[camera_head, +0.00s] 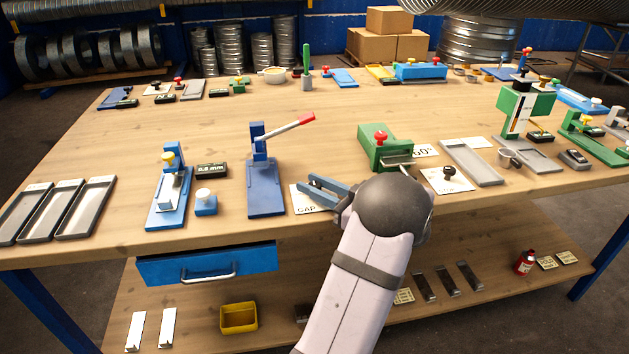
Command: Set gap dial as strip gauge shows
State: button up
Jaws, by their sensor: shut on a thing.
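A white card marked GAP (306,210) lies near the table's front edge, partly under my gripper. My gripper (320,191) has blue fingers and reaches left over this card. It is shut on the gap dial's knob, which the fingers and arm mostly hide, so I cannot read its setting. To the left stands a blue fixture (156,216) with a yellow knob (168,160) and a metal piece on it. Beside it is a small black display (211,170) that seems to read 0.8 mm; I take it as the strip gauge readout.
A blue lever press (264,190) with a red handle stands just left of my gripper. A green clamp (384,150) with a red knob is behind it. A second white card with a black knob (449,172) lies to the right. Grey trays (86,210) lie far left. The table's middle is clear.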

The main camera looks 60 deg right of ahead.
aim_at(320, 187)
jog(key=shift+y, duration=0.3)
jog(key=o, duration=1)
jog(key=shift+s+a, duration=0.1)
jog(key=shift+s, duration=3.6)
